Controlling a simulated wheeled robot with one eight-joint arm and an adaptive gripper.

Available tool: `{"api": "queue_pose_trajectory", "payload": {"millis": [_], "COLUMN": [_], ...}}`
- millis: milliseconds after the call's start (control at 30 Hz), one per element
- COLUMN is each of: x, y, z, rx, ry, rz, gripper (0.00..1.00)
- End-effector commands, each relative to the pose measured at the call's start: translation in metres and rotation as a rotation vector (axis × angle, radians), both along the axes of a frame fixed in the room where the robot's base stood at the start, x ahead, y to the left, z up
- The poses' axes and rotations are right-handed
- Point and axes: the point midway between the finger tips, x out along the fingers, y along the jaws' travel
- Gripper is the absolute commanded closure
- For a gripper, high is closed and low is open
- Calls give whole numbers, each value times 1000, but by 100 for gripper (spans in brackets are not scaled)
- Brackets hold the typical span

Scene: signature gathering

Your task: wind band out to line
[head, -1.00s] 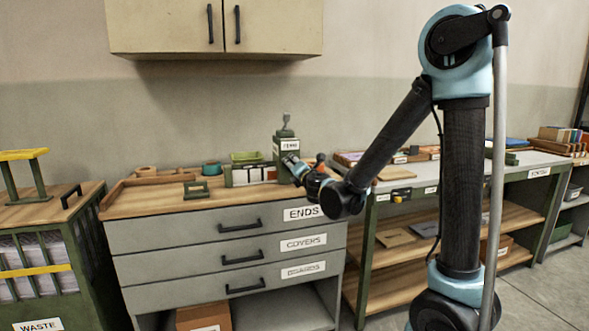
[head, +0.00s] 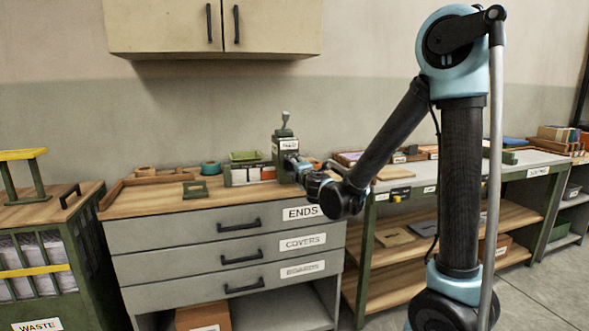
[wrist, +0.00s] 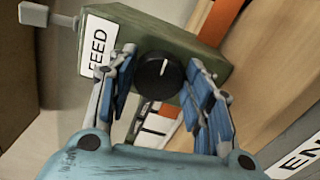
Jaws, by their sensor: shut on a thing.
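The green feed box (head: 282,150), with a white FEED label (wrist: 97,45) and a grey lever on top, stands at the back of the drawer cabinet. In the wrist view its round black knob (wrist: 157,76) with a white pointer mark faces me. My gripper (wrist: 160,85) has its blue-padded fingers on either side of the knob, shut on it. In the head view my gripper (head: 293,163) is at the box's front right. A white piece with a dark line (wrist: 157,124) shows below the knob, partly hidden by the fingers. I cannot make out a band for certain.
The cabinet top (head: 235,190) carries a green frame (head: 195,190), a teal roll (head: 210,168) and a green tray (head: 245,156). A workbench (head: 520,165) with trays stands at right. A waste bin (head: 40,260) stands at left.

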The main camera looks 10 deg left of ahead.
Motion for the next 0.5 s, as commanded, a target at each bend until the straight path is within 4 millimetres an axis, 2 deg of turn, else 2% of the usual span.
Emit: {"api": "queue_pose_trajectory", "payload": {"millis": [267, 300, 367, 500], "x": [-1, -1, -1, -1], "y": [-2, -2, -2, -1], "z": [-1, -1, -1, -1], "rx": [0, 0, 0, 0], "ry": [1, 1, 1, 0], "rz": [-1, -1, 0, 0], "gripper": [77, 49, 36, 35]}}
